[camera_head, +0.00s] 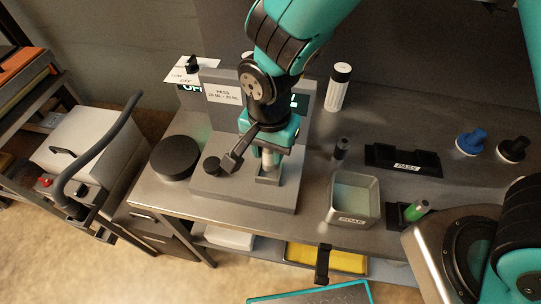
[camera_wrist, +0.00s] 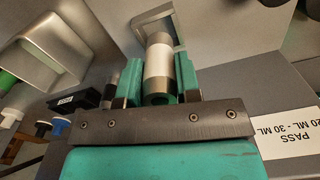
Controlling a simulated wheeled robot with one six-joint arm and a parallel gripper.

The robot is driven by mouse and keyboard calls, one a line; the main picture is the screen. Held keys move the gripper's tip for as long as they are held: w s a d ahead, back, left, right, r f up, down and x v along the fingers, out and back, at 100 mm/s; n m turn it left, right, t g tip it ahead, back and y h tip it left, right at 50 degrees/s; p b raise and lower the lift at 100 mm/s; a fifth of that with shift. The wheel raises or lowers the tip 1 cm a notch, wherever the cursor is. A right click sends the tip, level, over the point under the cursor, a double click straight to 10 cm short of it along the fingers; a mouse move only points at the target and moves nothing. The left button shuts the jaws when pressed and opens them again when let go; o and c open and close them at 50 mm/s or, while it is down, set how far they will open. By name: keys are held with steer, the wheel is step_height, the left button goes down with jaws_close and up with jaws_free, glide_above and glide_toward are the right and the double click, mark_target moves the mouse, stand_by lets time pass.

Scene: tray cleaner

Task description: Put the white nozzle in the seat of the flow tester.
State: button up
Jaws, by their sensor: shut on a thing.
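My gripper (camera_head: 268,155) is shut on the white nozzle (camera_wrist: 159,62), a short pale cylinder with grey ends, held between the two teal fingers. In the head view the nozzle (camera_head: 270,158) is mostly hidden by the gripper. The grey flow tester (camera_head: 240,190) stands on the bench, with a "PASS 20 ML - 30 ML" label. The nozzle is over the tester's base at its light, square-edged seat (camera_head: 268,179). The seat also shows beyond the nozzle in the wrist view (camera_wrist: 140,20). I cannot tell whether the nozzle touches the seat.
A dark lever (camera_head: 238,150) stands close left of my gripper. A round black pad (camera_head: 175,158) is farther left. A SOAK container (camera_head: 354,200), a black PASS tray (camera_head: 402,160), a white bottle (camera_head: 339,88), a blue nozzle (camera_head: 470,142) and a green-tipped piece (camera_head: 416,209) are to the right.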

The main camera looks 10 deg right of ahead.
mark_target(270, 160)
steer(key=shift+f, duration=1.6)
steer(key=shift+f, duration=0.2)
steer(key=o, duration=1)
steer(key=shift+c, duration=0.2)
steer(key=shift+r, duration=0.15)
step_height(270, 160, up, 12)
steer(key=shift+d+r+b, duration=0.1)
steer(key=shift+r+b, duration=0.05)
steer(key=shift+b, duration=0.4)
steer(key=s+d+r+n+y, duration=0.4)
steer(key=s+d+r+n, duration=0.5)
steer(key=n, duration=0.4)
steer(key=shift+s+d, duration=0.4)
steer(key=shift+s, duration=0.3)
